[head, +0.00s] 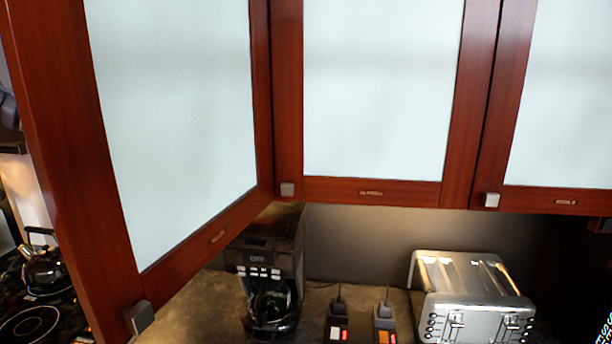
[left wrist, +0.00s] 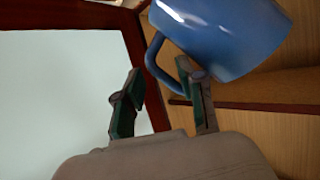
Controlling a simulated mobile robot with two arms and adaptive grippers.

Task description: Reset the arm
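In the left wrist view my left gripper (left wrist: 165,95) has its two fingers spread apart with nothing between the tips that I can make out. A blue mug (left wrist: 225,35) is just beyond the fingers at the upper right. Its handle (left wrist: 158,62) comes down close to the right finger; I cannot tell whether they touch. Neither gripper, nor the mug, shows in the head view. My right gripper is in no view.
A red-wood door with a frosted panel (head: 175,120) angles toward me at the left; more cabinet doors (head: 380,90) continue rightward. Below are a coffee maker (head: 268,270), a toaster (head: 470,295) and two small dark items. A kettle (head: 42,268) stands far left. Wooden panels (left wrist: 270,115) surround the mug.

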